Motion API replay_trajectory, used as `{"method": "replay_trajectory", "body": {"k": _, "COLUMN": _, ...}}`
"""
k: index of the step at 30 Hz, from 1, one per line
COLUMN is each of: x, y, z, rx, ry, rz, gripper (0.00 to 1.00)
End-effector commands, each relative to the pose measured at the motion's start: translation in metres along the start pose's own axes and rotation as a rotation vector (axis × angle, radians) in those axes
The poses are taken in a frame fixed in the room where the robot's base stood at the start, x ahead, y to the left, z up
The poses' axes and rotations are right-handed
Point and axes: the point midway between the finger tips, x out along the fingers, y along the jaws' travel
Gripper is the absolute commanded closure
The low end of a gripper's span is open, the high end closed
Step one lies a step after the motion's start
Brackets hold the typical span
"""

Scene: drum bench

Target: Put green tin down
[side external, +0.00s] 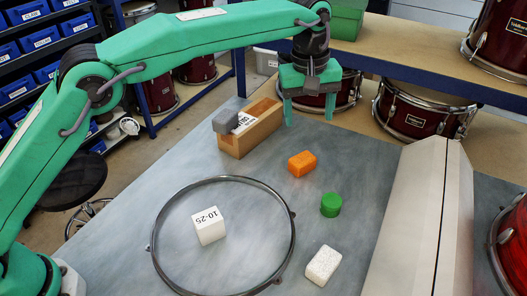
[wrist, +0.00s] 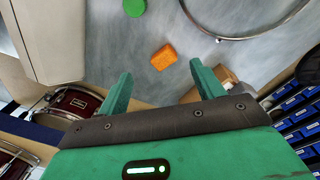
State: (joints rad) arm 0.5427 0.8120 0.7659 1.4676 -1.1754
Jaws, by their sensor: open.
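The green tin (side external: 331,205) is a short green cylinder standing on the grey bench top in the side external view, right of the drum hoop. It also shows at the top of the wrist view (wrist: 135,7), partly cut by the frame edge. My gripper (side external: 309,112) is open and empty. It hangs above the bench, farther back than the tin and apart from it. In the wrist view its two green fingers (wrist: 161,85) are spread with nothing between them.
An orange block (side external: 302,164) lies between gripper and tin. A wooden box (side external: 250,128) with a grey block (side external: 226,122) stands behind. A metal hoop (side external: 292,238) surrounds a white "10-25" block (side external: 208,226). A speckled white block (side external: 323,265) lies in front; a grey ridged housing (side external: 418,220) stands right.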

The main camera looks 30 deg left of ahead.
Motion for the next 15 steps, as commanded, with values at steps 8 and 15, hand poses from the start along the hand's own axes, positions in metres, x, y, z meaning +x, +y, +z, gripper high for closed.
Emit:
{"method": "replay_trajectory", "body": {"k": 8, "x": -0.056, "y": -0.058, "z": -0.028, "rx": 0.09, "ry": 0.038, "rz": 0.049, "gripper": 0.33}}
{"method": "replay_trajectory", "body": {"k": 15, "x": -0.091, "y": -0.116, "z": -0.04, "rx": 0.172, "ry": 0.08, "rz": 0.084, "gripper": 0.33}}
